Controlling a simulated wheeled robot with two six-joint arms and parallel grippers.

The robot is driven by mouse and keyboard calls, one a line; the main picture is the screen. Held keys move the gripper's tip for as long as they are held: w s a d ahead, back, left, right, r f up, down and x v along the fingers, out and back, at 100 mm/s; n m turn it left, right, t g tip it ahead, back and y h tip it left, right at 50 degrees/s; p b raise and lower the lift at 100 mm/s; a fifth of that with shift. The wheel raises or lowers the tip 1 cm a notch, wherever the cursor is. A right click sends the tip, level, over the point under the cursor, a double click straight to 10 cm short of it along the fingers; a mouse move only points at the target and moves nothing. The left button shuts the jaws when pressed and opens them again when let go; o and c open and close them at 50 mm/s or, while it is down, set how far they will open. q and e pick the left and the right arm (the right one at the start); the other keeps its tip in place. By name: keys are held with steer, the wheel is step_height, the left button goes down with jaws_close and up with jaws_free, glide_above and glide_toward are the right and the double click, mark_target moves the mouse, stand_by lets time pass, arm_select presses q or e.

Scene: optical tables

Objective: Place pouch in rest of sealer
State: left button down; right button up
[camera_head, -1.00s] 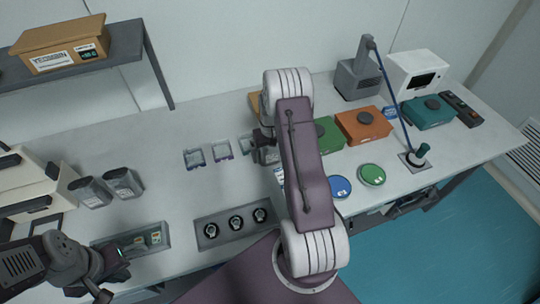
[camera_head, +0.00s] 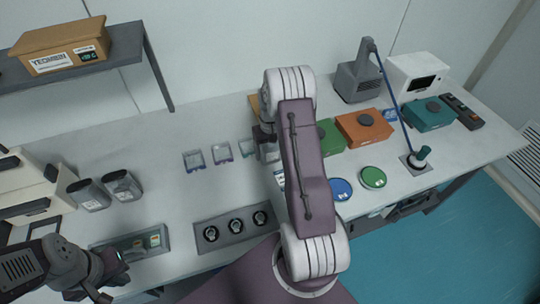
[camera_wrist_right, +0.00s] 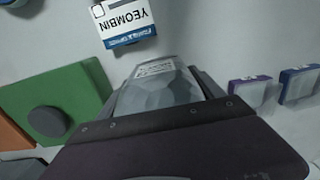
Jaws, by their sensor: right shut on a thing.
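My right gripper (camera_wrist_right: 180,100) is shut on a grey, faceted pouch (camera_wrist_right: 165,85) with a printed label, held above the table in the right wrist view. In the head view the pouch (camera_head: 268,154) shows as a grey patch beside my right arm, which hides much of the gripper. I cannot tell for certain which device is the sealer; a grey machine (camera_head: 360,82) stands at the back right. My left gripper (camera_head: 112,279) appears open and empty at the lower left, by the table's front edge.
A green box (camera_head: 328,134), an orange box (camera_head: 364,127) and a teal box (camera_head: 430,112) stand to the right. Small clear boxes (camera_head: 222,154) lie left of the pouch. A YEOMBIN-labelled box (camera_wrist_right: 125,20) lies near it.

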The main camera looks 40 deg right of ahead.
steer(key=s+d+r+b, duration=0.2)
steer(key=s+r, duration=0.6)
steer(key=s, duration=0.3)
steer(key=shift+s+d+r, duration=0.2)
steer(key=shift+d+r, duration=0.05)
steer(key=shift+d, duration=0.1)
